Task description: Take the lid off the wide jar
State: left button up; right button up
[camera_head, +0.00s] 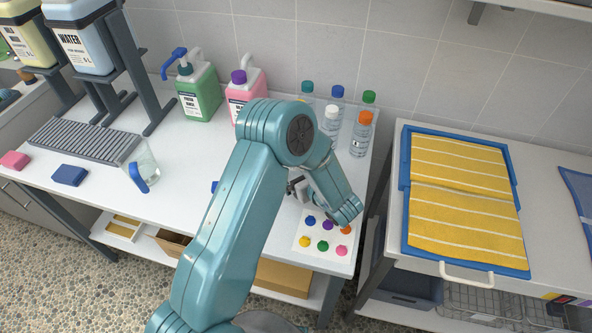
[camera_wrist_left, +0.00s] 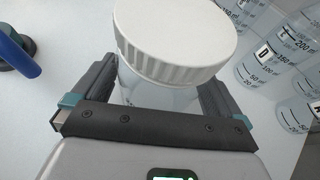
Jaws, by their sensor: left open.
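The wide jar (camera_wrist_left: 150,92) has a broad white ribbed lid (camera_wrist_left: 180,35) and a clear body. In the left wrist view it stands between the fingers of my left gripper (camera_wrist_left: 152,88), with the lid above and in front of them. The fingers are open, one on each side of the jar body; I cannot tell whether they touch it. In the head view my left arm hides the jar, and only part of my left gripper (camera_head: 298,188) shows. My right gripper is in neither view.
Several clear bottles with coloured caps, one orange-capped (camera_head: 361,135), stand at the back right of the counter. A card with coloured caps (camera_head: 325,238) lies at the front right. Green (camera_head: 198,95) and pink (camera_head: 245,90) pump jugs stand behind. A beaker (camera_head: 146,168) stands left.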

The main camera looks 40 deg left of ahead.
pick_arm(q)
jog(key=shift+s, duration=0.1)
jog(key=c, duration=0.9)
jog(key=shift+r, duration=0.2)
notch_tip(320, 180, up, 20)
jog(key=o, duration=0.5)
jog(key=shift+f, duration=0.1)
jog(key=c, duration=0.9)
jog(key=shift+c, duration=0.2)
